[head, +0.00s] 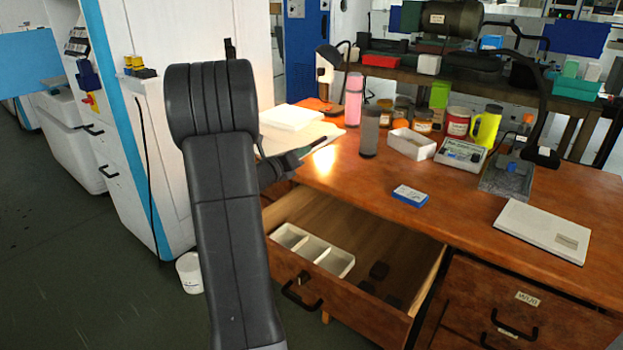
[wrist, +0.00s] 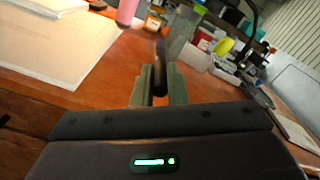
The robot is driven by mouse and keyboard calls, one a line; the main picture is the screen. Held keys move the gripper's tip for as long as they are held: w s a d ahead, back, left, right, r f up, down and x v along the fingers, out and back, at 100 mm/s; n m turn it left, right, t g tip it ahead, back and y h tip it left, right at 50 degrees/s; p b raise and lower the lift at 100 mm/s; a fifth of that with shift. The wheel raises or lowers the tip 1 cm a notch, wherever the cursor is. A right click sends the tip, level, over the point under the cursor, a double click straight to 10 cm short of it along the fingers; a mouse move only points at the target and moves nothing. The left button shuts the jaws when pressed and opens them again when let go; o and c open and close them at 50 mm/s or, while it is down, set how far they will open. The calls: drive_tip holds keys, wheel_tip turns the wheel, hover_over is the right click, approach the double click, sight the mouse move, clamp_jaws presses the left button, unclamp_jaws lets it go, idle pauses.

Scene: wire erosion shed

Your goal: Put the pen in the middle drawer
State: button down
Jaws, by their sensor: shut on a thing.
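My gripper (head: 301,152) is shut on a pen (head: 318,144) and holds it above the left part of the wooden desk. In the wrist view the dark pen (wrist: 160,68) stands between the two greenish fingers (wrist: 160,88), its end pointing away from me. An open drawer (head: 375,262) sticks out from the desk front, below and to the right of my gripper. It holds a white divided tray (head: 315,247) at its left and several dark small items (head: 379,270). My arm hides part of the drawer's left side.
The desk (head: 400,180) bears a blue box (head: 410,195), a grey tumbler (head: 369,132), a pink bottle (head: 353,98), a white open box (head: 411,143) and a closed laptop-like slab (head: 543,229). White papers (head: 290,117) lie behind my gripper. A shut drawer (head: 500,318) is at right.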

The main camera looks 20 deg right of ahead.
wheel_tip(320, 180, down, 10)
drive_tip(key=b, duration=0.3)
drive_tip(key=shift+r, duration=0.15)
drive_tip(key=shift+f+b, duration=0.2)
drive_tip(key=shift+b, duration=0.1)
drive_tip(key=c, duration=1.5)
unclamp_jaws()
drive_tip(key=shift+o, duration=0.2)
drive_tip(key=shift+r+p, duration=0.25)
drive_tip(key=shift+p, duration=0.95)
